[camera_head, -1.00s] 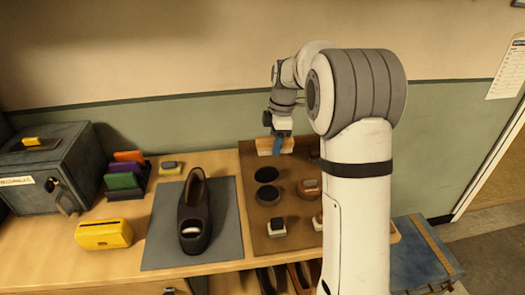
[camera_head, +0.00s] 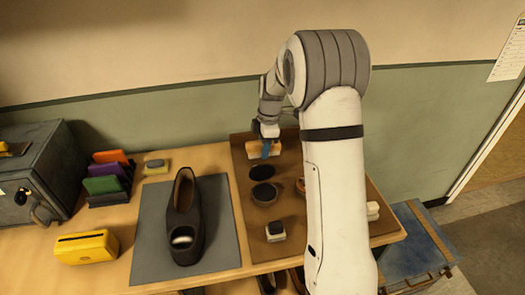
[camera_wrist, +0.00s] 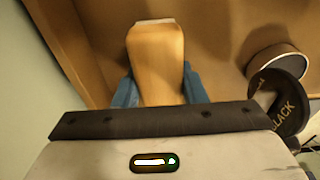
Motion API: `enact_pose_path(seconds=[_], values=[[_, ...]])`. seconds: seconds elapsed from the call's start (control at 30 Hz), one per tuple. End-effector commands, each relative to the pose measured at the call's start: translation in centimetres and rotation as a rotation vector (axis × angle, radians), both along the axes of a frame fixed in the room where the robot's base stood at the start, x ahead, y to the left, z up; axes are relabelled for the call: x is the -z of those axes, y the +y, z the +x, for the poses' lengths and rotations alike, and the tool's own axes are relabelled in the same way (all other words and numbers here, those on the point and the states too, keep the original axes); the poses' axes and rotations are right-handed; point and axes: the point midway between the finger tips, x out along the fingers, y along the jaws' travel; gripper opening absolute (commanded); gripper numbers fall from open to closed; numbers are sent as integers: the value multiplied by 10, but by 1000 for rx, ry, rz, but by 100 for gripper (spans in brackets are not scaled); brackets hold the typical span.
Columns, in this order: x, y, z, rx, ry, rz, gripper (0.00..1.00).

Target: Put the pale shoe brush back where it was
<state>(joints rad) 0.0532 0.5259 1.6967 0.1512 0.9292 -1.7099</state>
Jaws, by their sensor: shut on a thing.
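The pale shoe brush (camera_wrist: 156,62) has a light wooden back and a strip of white bristle at its far end in the wrist view. My gripper (camera_wrist: 156,85) is shut on it, with a blue finger on each side. In the head view the brush (camera_head: 257,150) and my gripper (camera_head: 267,148) are over the back part of the brown tray (camera_head: 240,190). Whether the brush touches the tray floor cannot be told.
A dark round tin (camera_head: 264,193) and a black disc (camera_head: 262,172) lie just in front of the brush. A small pale-based brush (camera_head: 275,231) is nearer. A dark shoe (camera_head: 184,220) stands on a grey mat (camera_head: 150,250) to the left.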

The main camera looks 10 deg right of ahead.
Motion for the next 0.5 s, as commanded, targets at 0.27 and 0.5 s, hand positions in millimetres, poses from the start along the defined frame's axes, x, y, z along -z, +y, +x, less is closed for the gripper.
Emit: enact_pose_path(seconds=[0.27, 0.5], values=[[22, 1, 0, 0, 1, 0, 13], [26, 1, 0, -1, 1, 0, 39]])
